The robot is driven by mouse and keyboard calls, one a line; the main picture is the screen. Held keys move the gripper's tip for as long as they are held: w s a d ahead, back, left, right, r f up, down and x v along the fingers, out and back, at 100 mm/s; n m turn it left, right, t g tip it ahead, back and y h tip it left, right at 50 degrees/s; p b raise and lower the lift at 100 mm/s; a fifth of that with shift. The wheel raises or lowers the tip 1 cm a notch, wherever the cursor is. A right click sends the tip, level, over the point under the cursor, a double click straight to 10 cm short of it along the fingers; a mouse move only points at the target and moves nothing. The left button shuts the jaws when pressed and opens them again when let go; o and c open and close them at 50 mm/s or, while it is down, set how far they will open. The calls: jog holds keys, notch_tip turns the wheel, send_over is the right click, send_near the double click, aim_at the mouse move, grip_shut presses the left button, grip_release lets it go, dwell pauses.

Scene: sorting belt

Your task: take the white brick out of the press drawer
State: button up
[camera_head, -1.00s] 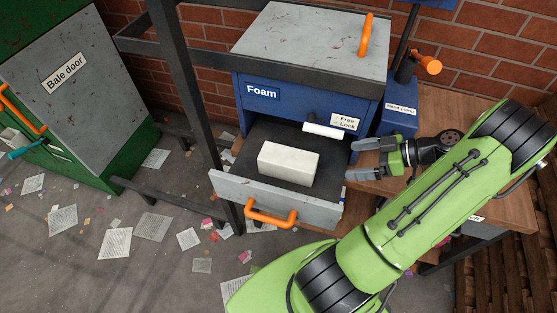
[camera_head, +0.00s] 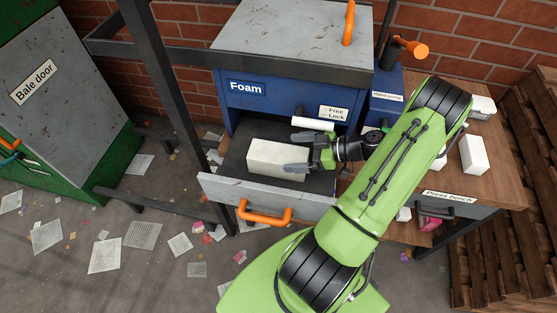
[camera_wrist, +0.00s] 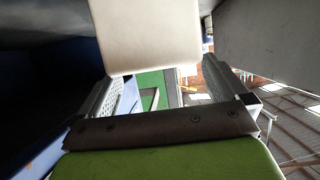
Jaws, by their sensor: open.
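The white brick (camera_head: 275,158) lies in the open press drawer (camera_head: 215,185) under the blue press marked Foam. My gripper (camera_head: 297,152) is open at the brick's right end. One finger shows behind the brick's top edge and the other in front of its right end. In the wrist view the brick (camera_wrist: 150,35) sits ahead between the two open fingers (camera_wrist: 165,90). I cannot tell whether either finger touches it. The drawer's orange handle (camera_head: 265,212) faces the front.
A white lever (camera_head: 313,124) by the Free/Lock label sits just above the drawer. The press bench (camera_head: 440,160) at right holds white blocks (camera_head: 473,154). A dark frame post (camera_head: 170,100) stands left of the press. Paper scraps litter the floor.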

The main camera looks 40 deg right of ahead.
aim_at(283, 153)
jog(key=x, duration=0.3)
jog(key=shift+w+a+f, duration=0.15)
jog(key=shift+w+a, duration=0.05)
jog(key=c, duration=1.1)
jog(key=shift+w+d, duration=0.1)
